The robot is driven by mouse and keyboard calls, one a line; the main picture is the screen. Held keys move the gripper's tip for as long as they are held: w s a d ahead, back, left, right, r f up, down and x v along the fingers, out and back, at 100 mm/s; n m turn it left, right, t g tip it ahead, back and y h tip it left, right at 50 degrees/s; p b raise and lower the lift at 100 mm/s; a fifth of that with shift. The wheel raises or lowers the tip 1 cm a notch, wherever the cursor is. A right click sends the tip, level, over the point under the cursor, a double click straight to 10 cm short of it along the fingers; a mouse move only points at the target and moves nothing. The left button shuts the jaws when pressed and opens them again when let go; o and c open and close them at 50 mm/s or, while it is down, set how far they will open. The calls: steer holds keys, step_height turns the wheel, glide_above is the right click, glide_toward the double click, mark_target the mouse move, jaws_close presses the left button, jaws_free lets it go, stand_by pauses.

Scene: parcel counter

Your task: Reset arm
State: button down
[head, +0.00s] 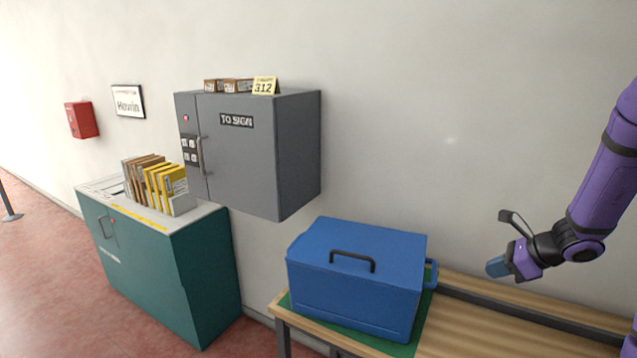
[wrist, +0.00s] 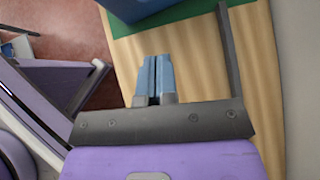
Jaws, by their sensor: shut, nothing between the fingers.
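My gripper (head: 493,267) is at the end of the purple arm at the right of the head view. It is held in the air above the right part of the wooden bench (head: 480,322), to the right of the blue box and apart from it. In the wrist view, the two blue fingers of my gripper (wrist: 153,62) are together with nothing between them. The bare bench top (wrist: 195,70) lies beyond them.
A lidded blue box (head: 355,290) stands on a green mat (head: 424,318) on the bench. A grey wall cabinet (head: 255,160) is shut. Left stands a teal cabinet (head: 200,275) with a rack of folders (head: 160,182). A dark rail (head: 520,308) runs along the bench's back.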

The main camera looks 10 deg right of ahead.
steer(key=s+a+r+n+g+h, duration=0.1)
steer(key=s+a+r+n+g, duration=0.1)
steer(key=s+a+r+n, duration=0.4)
steer(key=s+a+r+n+g, duration=0.1)
steer(key=s+a+r+n, duration=0.1)
steer(key=a+r+n, duration=0.7)
steer(key=s+a+r+n+t+h, duration=0.1)
steer(key=s+r+n+h, duration=0.1)
steer(key=s+r+n, duration=0.3)
steer(key=s+a+r+n+t+h, duration=0.1)
steer(key=s+r+n+h, duration=0.2)
steer(key=s, duration=0.7)
step_height(320, 180, up, 3)
steer(key=n, duration=0.3)
steer(key=shift+s+f, duration=0.15)
steer(key=shift+s, duration=0.25)
